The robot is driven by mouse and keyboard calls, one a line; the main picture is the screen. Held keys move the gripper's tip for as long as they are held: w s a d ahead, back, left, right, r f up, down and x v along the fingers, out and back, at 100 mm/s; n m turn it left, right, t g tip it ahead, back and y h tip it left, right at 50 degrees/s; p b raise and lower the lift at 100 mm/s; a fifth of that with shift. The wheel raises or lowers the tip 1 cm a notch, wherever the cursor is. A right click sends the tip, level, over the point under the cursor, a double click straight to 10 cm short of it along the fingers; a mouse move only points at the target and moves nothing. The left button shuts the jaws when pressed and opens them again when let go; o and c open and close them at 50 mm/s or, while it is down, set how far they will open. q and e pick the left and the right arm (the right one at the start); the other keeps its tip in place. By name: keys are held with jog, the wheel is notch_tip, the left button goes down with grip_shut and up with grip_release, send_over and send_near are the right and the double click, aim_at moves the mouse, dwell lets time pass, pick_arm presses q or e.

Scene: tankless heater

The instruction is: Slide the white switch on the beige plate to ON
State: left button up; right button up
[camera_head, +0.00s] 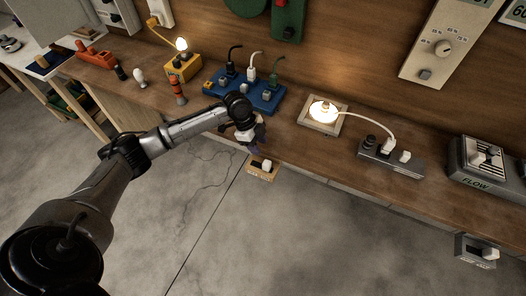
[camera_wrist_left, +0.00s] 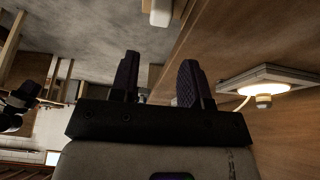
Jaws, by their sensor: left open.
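The beige plate (camera_head: 257,175) is fixed at the front edge of the workbench, just below my left gripper in the head view. Its white switch (camera_head: 266,165) stands out from the plate's right part. My left gripper (camera_head: 256,147) is open, close above the plate; contact cannot be told. In the left wrist view, the two dark fingers of the left gripper (camera_wrist_left: 158,78) stand apart with no object held between them. A pale block (camera_wrist_left: 160,12) at the top edge there may be the white switch. My right gripper is not in view.
A blue power strip (camera_head: 245,92) with plugs lies behind my gripper. A lit lamp (camera_head: 323,111) stands to the right, wired to a grey socket block (camera_head: 390,158). A grey plate (camera_head: 475,250) with another switch is on the front edge at far right. Open floor lies in front.

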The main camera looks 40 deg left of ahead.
pick_arm(q)
jog(key=shift+v, duration=1.7)
jog(key=shift+d, duration=0.1)
